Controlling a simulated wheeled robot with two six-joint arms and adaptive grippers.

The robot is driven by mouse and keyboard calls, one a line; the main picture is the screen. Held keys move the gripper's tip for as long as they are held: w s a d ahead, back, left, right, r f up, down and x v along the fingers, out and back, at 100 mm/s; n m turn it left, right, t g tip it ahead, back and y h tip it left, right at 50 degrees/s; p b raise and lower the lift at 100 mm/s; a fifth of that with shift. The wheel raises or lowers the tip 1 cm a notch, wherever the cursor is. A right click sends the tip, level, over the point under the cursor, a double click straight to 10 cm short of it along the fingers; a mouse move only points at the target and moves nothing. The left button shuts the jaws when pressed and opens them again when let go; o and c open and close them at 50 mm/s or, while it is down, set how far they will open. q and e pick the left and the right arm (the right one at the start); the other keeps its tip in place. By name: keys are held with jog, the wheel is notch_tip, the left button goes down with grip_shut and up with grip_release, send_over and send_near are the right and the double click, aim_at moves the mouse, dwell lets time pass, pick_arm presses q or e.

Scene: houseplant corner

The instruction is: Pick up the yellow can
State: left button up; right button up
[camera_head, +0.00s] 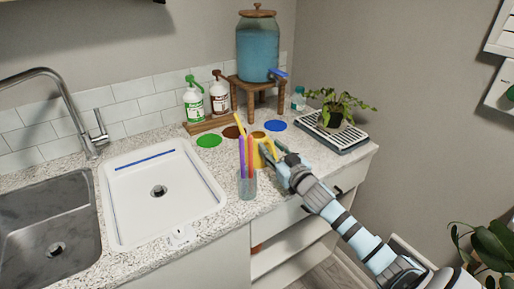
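The yellow can (259,158) looks like a small watering can with a long spout rising up to the left. It stands on the speckled counter behind a clear cup (247,186) holding purple and orange sticks, which hide part of it. My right gripper (279,158) reaches in from the right, with its fingers at the can's right side. The fingers are small and overlap the can's edge, so I cannot tell whether they touch or close on it. My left gripper is not in view.
A white tray basin (207,194) and a steel sink lie left. Green, brown and blue discs (276,126) lie behind the can. Behind them stand two pump bottles (194,104) and a water dispenser (258,52) on a wooden stand. A potted plant (336,113) sits on a rack at right.

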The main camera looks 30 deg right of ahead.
jog(key=shift+s, duration=0.1)
grip_shut()
jog(key=shift+r, duration=0.15)
notch_tip(320, 180, up, 20)
jog(key=p, duration=0.4)
jog(key=shift+p, duration=0.4)
